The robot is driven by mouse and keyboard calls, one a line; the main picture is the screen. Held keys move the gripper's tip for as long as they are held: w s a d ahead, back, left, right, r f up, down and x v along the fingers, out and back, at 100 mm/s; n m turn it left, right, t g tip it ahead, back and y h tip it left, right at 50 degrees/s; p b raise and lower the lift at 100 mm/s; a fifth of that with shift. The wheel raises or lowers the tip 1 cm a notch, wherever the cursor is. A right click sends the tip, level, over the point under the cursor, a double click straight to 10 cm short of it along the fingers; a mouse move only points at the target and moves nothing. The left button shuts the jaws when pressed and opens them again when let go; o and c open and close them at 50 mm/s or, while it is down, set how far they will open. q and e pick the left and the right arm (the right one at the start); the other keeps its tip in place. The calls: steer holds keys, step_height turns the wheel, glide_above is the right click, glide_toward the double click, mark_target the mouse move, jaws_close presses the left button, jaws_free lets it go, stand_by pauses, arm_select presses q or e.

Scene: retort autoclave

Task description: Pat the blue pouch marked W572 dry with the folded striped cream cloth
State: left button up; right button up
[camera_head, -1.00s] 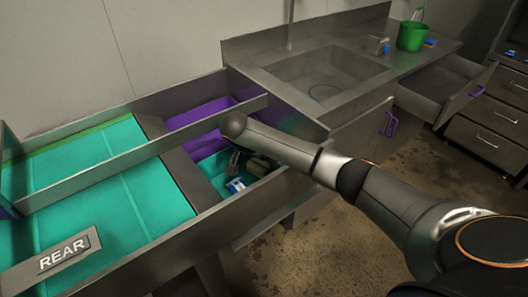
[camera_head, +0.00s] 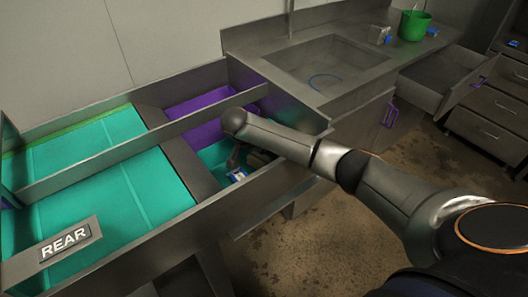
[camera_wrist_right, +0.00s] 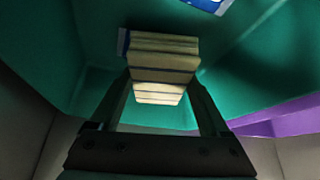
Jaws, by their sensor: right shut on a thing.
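My right gripper (camera_wrist_right: 160,98) is shut on the folded striped cream cloth (camera_wrist_right: 163,72), which shows between its fingers in the right wrist view. In the head view the right gripper (camera_head: 235,157) is low inside the teal compartment, partly hidden by my arm. A blue-and-white item (camera_head: 237,175), likely the blue pouch, lies on the teal floor close to the gripper. It is cut off at the top of the wrist view (camera_wrist_right: 207,4), apart from the cloth. Its marking is unreadable. A small blue edge (camera_wrist_right: 122,42) shows beside the cloth. My left gripper is not in view.
The compartment has metal walls (camera_head: 275,190), with a purple compartment (camera_head: 200,105) behind and wide teal compartments (camera_head: 100,195) to the left. A sink (camera_head: 330,75), a green bucket (camera_head: 413,25) and an open drawer (camera_head: 435,75) are at the right.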

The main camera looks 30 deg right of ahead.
steer(key=shift+f, duration=0.55)
stand_by(0.8)
steer(key=shift+r, duration=3.55)
